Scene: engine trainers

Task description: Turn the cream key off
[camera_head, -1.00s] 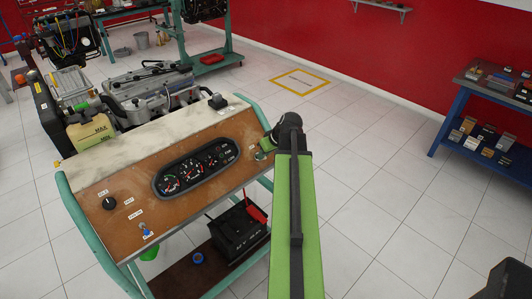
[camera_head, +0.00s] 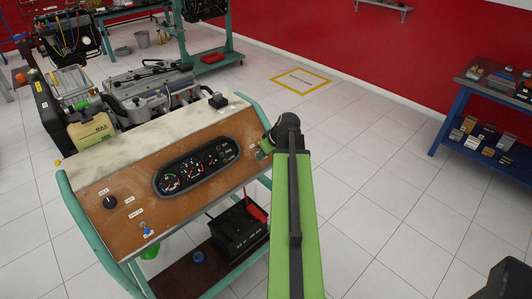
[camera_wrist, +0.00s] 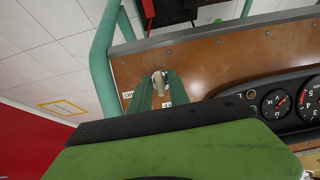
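The cream key (camera_wrist: 160,82) stands in the brown wooden panel (camera_wrist: 205,62) of the engine trainer. It shows in the wrist view between the two green fingers of my gripper (camera_wrist: 160,86). The fingers lie close on both sides of the key and look closed on it. Small white labels, partly covered, sit beside the key. In the head view my gripper (camera_head: 263,150) is at the right end of the panel. The key is hidden there by my gripper and wrist.
A gauge cluster (camera_head: 197,165) sits mid-panel. A black knob (camera_head: 110,202) and a blue switch (camera_head: 147,231) are at its left. The green frame (camera_head: 77,228) edges the panel, and a battery (camera_head: 236,232) stands below.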

